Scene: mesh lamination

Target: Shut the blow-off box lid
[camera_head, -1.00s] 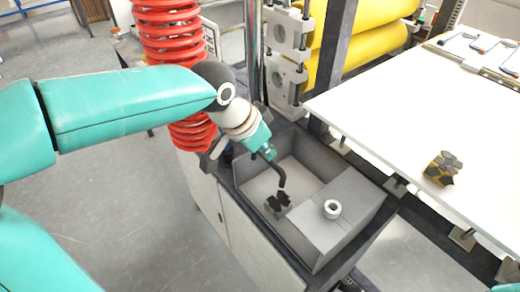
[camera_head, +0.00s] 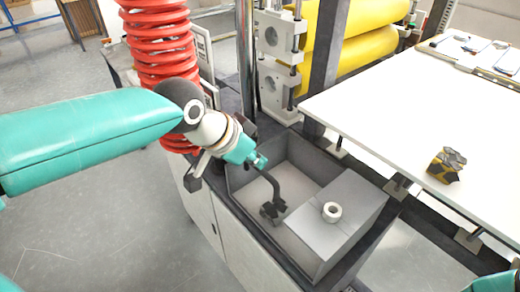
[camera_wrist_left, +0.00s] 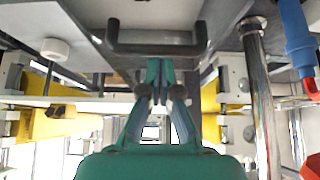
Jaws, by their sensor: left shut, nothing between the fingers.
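The blow-off box (camera_head: 235,185) is a grey open-topped box on a dark bench. A flat grey panel (camera_head: 352,195), which looks like its lid, covers the right part and carries a white ring-shaped knob (camera_head: 332,212). The left part is open. My left gripper (camera_head: 262,163) is over this opening, shut and empty. In the left wrist view, my shut fingers (camera_wrist_left: 158,75) are close to a dark bar (camera_wrist_left: 155,48); contact cannot be told.
A red coiled hose (camera_head: 160,50) hangs left of the box. Yellow rollers (camera_head: 365,45) stand behind. A white table (camera_head: 400,110) with a yellow-and-black block (camera_head: 446,166) is at the right. A metal post (camera_head: 245,60) rises behind the box.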

